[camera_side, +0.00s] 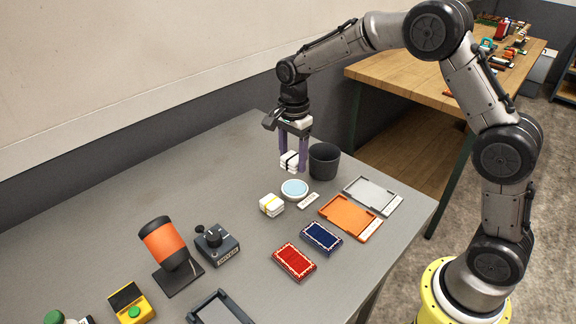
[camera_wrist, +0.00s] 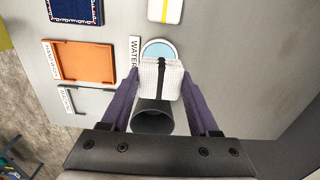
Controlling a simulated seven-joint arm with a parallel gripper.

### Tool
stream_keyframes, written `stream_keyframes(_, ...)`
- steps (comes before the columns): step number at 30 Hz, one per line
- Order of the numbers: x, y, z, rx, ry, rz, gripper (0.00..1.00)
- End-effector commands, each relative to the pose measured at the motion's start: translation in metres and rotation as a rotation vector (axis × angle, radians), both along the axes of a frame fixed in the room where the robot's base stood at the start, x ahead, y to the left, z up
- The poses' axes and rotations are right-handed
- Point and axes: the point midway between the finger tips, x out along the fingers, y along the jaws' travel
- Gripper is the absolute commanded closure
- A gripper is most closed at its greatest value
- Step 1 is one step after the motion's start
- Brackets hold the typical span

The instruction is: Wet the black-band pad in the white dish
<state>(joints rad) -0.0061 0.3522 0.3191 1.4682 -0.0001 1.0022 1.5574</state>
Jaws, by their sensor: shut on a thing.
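My gripper (camera_side: 292,152) is shut on the white pad with a black band (camera_side: 288,161) and holds it above the table. In the wrist view the black-band pad (camera_wrist: 161,77) sits between the purple fingers of my gripper (camera_wrist: 163,90). The white dish (camera_side: 294,190) holds pale blue water and stands on the table, in front of the pad in the side view. In the wrist view the dish (camera_wrist: 158,43) is partly hidden behind the pad. A label reading WATER (camera_wrist: 134,51) lies beside the dish.
A dark grey cup (camera_side: 324,162) stands close right of the gripper. A yellow-band pad (camera_side: 271,205) lies left of the dish. An orange tray (camera_side: 350,217) and a grey tray (camera_side: 373,194) lie to the right. A blue rug (camera_side: 321,238) and a red rug (camera_side: 294,262) lie nearer the front.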

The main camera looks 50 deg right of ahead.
Motion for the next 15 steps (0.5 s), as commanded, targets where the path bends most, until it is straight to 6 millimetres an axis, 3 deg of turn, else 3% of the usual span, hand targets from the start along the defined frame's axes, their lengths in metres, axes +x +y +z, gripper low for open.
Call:
stream_keyframes(4, -0.001, -0.008, -0.006, 0.0, 0.0, -0.019, 0.83)
stream_keyframes(15, -0.002, -0.008, -0.039, 0.0, 0.002, -0.019, 0.83)
